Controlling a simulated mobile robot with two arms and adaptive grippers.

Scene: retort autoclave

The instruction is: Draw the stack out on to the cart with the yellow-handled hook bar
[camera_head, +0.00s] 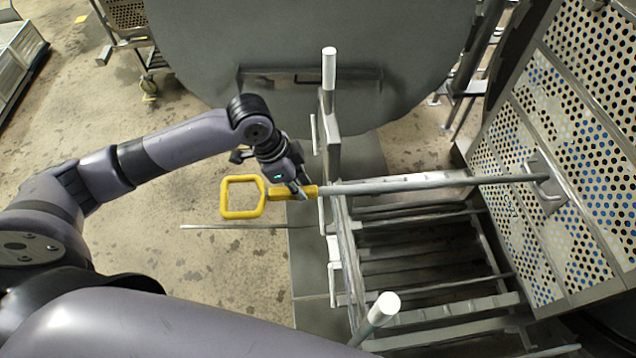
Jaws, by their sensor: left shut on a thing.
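The hook bar (420,184) has a yellow loop handle (242,197) and a long grey rod. My left gripper (303,192) is shut on the yellow grip just right of the loop. The rod reaches right across the cart (440,310), and its far end lies at a bracket on the perforated stack (570,130). I cannot tell whether the hook is caught in the bracket. The stack stands tilted in the picture at the right, at the cart's far end. The cart's slatted top is bare. My right gripper is not in view.
A large grey round door or vessel (300,60) stands behind the cart. Upright posts (328,75) with pale tops rise at the cart's near end. A perforated trolley (130,20) stands at the top left. The floor to the left is mostly clear.

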